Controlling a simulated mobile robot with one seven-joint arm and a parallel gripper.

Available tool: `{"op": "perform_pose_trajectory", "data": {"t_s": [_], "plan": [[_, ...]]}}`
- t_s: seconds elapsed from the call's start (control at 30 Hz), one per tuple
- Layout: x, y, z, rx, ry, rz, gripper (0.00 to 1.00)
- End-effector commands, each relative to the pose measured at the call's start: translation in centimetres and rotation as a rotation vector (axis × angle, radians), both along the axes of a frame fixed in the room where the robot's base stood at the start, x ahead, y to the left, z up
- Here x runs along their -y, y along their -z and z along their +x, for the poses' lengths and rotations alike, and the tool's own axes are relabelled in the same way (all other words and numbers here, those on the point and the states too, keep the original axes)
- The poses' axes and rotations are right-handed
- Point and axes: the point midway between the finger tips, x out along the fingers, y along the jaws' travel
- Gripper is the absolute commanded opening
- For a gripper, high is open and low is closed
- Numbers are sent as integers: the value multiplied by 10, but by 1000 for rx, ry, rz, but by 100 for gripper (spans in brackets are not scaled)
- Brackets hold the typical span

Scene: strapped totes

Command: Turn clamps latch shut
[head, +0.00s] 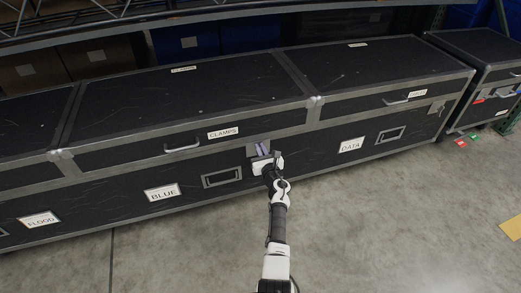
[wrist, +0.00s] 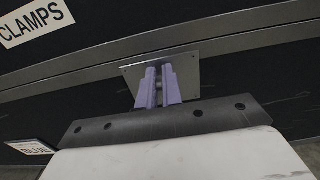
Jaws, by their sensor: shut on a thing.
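The clamps case is the black trunk with grey edging in the middle of the head view, with a CLAMPS label (head: 223,133) on its lid front; the label also shows in the wrist view (wrist: 36,20). Its latch sits on a grey metal plate (head: 257,148), right of the label, at the lid seam; the plate fills the middle of the wrist view (wrist: 196,70). My gripper (head: 263,152) is at this plate. Its two purple fingers (wrist: 158,88) are close together on the latch's small grey part, which they mostly hide. I cannot tell which way the latch is turned.
A BLUE label (head: 162,192) and a recessed handle (head: 221,177) are on the lower front. A DATA label (head: 351,145) is on the trunk section at right. Another black case (head: 485,50) stands at far right. Open concrete floor (head: 390,220) lies in front.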

Motion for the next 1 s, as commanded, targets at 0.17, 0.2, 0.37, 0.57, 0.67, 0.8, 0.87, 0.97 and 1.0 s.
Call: {"op": "perform_pose_trajectory", "data": {"t_s": [0.17, 0.2, 0.37, 0.57, 0.67, 0.8, 0.87, 0.97, 1.0], "plan": [[1, 0, 0, -6, 0, 17, 0], [1, 0, 0, -9, 1, 27, 0], [2, -1, 1, -30, 0, 94, 0], [7, 0, 3, -77, 1, 239, 0], [9, 1, 3, -107, 0, 328, 0], [12, 2, 4, -148, 1, 456, 0], [13, 3, 5, -165, 1, 509, 0], [15, 4, 6, -194, 0, 600, 0], [16, 4, 6, -206, 0, 635, 0]]}}
